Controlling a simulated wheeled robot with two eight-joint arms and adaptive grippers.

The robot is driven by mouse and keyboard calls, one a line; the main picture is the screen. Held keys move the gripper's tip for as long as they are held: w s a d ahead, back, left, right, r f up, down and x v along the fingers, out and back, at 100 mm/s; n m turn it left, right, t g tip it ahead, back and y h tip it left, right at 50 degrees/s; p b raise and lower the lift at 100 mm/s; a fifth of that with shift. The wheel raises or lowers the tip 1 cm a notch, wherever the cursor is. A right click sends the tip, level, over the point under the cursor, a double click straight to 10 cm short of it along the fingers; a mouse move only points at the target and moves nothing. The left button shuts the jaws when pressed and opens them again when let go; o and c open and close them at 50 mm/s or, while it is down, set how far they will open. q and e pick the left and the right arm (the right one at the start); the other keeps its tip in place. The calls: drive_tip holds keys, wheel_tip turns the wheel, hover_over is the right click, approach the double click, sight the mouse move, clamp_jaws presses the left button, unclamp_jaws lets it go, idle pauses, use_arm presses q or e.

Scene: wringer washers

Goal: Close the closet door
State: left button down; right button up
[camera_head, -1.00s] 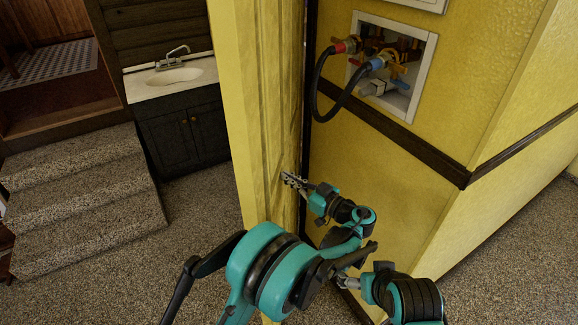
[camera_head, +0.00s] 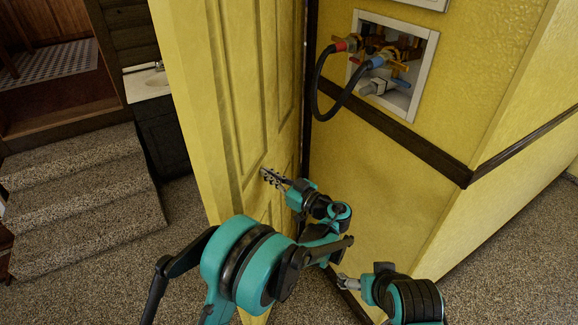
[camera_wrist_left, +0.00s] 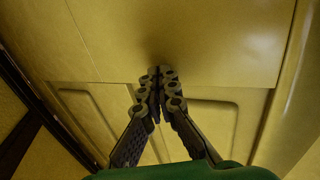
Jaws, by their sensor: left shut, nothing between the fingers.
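The closet door (camera_head: 240,95) is a yellow panelled door standing open, its hinge side by the dark frame edge at the wall. Its panelled face also fills most of the left wrist view (camera_wrist_left: 180,45). My left gripper (camera_head: 268,177) is shut and empty, with its fingertips at the door's face, at about the lower middle panels. In the left wrist view the closed fingertips (camera_wrist_left: 159,74) are against or very near the door surface; I cannot tell if they touch. My right gripper (camera_head: 344,282) is low by the wall's base, away from the door; its jaws are too small to judge.
A yellow wall with a valve box (camera_head: 392,65) and a black hose (camera_head: 330,105) is right of the door. Carpeted steps (camera_head: 80,190) and a sink cabinet (camera_head: 160,140) are at left. Carpeted floor lies between the steps and the door.

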sight(258, 174)
idle(0.3)
use_arm(q)
drive_tip(key=shift+w+a, duration=0.25)
drive_tip(key=shift+a, duration=0.45)
drive_tip(key=shift+w+a, duration=0.2)
drive_tip(key=shift+a, duration=0.55)
drive_tip(key=shift+w+a, duration=0.25)
drive_tip(key=shift+a, duration=0.45)
drive_tip(key=shift+w+a, duration=0.1)
drive_tip(key=shift+a, duration=0.2)
drive_tip(key=shift+d, duration=0.1)
drive_tip(key=shift+w+a+b, duration=0.15)
drive_tip(key=shift+w+a, duration=0.15)
drive_tip(key=shift+a, duration=0.45)
drive_tip(key=shift+w+a+b, duration=0.15)
drive_tip(key=shift+w+a, duration=0.2)
drive_tip(key=shift+a, duration=0.45)
drive_tip(key=shift+w+a+b, duration=0.15)
drive_tip(key=shift+w+a, duration=0.15)
drive_tip(key=shift+a, duration=0.55)
